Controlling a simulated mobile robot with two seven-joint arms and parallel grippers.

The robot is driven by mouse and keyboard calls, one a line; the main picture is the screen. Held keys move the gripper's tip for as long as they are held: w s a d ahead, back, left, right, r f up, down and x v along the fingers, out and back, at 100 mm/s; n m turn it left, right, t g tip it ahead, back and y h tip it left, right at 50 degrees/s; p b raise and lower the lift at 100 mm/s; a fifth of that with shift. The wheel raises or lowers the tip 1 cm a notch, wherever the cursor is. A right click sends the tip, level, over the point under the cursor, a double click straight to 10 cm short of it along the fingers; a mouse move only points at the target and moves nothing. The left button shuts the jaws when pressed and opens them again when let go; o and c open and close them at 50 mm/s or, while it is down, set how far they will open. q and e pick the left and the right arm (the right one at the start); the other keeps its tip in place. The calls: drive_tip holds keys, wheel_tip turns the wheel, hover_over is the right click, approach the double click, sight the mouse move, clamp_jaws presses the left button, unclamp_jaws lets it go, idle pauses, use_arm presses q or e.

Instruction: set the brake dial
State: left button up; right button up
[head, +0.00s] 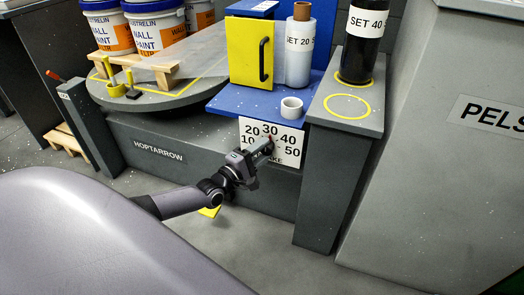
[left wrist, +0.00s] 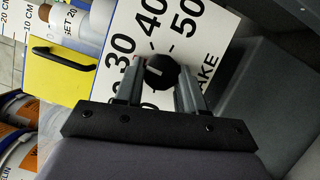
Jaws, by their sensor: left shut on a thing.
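The brake dial plate (head: 287,148) is a white panel marked 10 to 50 on the front of the machine, below the blue shelf. It also fills the top middle of the left wrist view (left wrist: 166,30). The dial's black round knob (left wrist: 160,72) has a short pale mark on its face; I cannot tell exactly which number it points to. My left gripper (head: 266,150) is at the plate. In the left wrist view its two fingers (left wrist: 158,84) are shut on the knob, one on each side. In the head view the gripper hides the knob and part of the lettering.
A yellow door (head: 246,50) with a black handle is above left. A white cup (head: 291,108) stands on the blue shelf (head: 232,101). A film roll (head: 299,52) and a black roll (head: 362,45) stand behind. Paint pails (head: 157,28) sit on a pallet on the turntable (head: 150,97).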

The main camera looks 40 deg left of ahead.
use_arm(q)
drive_tip(key=shift+n, duration=0.3)
drive_tip(key=o, duration=1.1)
drive_tip(key=shift+c, duration=0.2)
